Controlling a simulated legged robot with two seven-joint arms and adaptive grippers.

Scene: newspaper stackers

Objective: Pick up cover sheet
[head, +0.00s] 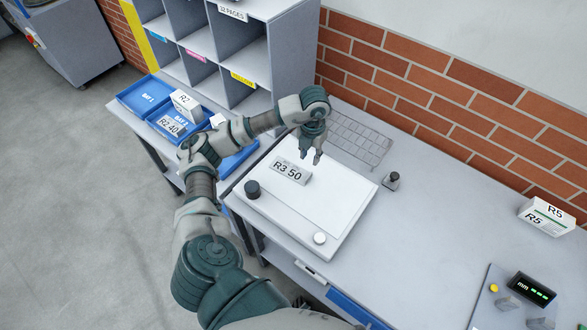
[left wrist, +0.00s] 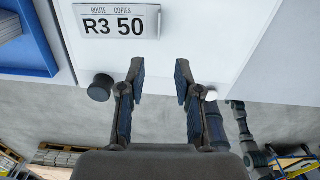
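The cover sheet, a small white card marked "R3 50" (head: 290,172), lies on a white flat board (head: 335,200) on the bench. In the left wrist view the card (left wrist: 117,22) reads "ROUTE COPIES R3 50" and sits beyond and left of my fingers. My left gripper (head: 310,157) is above the board, just up and right of the card in the head view. Its two fingers also show in the left wrist view (left wrist: 160,68), apart with nothing between them. My right gripper is not in view.
A black knob (head: 252,189) and a white knob (head: 320,238) stand on the board. Blue trays (head: 143,93) and a grey pigeonhole rack (head: 240,55) are at the left. A wire grid (head: 355,138) lies behind the board. A white R5 stack (head: 546,216) is at the right.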

